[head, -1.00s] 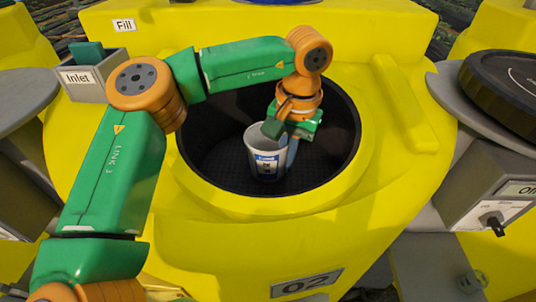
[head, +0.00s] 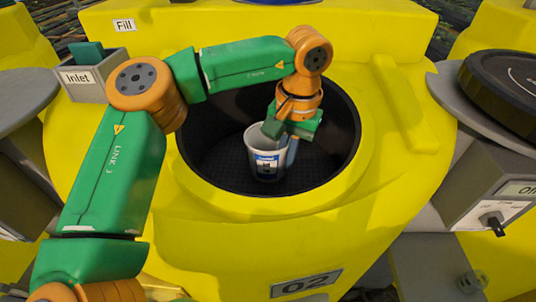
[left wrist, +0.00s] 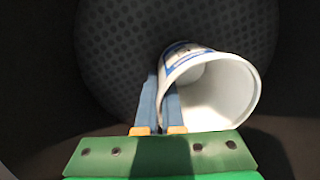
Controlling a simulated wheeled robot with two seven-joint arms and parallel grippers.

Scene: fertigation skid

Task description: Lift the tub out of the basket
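The tub (head: 267,165) is a white cup-like container with a blue label. It stands slightly tilted inside the black mesh basket (head: 335,150) in the round opening of the yellow tank. My left gripper (head: 291,150) reaches down into the basket at the tub's right side. In the left wrist view the two blue fingers (left wrist: 160,100) are close together at the tub's wall (left wrist: 225,95), with one finger outside and one at the rim's inner side. The gripper looks shut on that wall. The tub's base is not clearly seen. My right gripper is not in view.
The yellow tank rim (head: 365,140) surrounds the basket closely. A grey inlet box (head: 82,78) stands at the left. A black lid (head: 505,88) and a grey switch box (head: 495,195) are at the right. The basket's right part is free.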

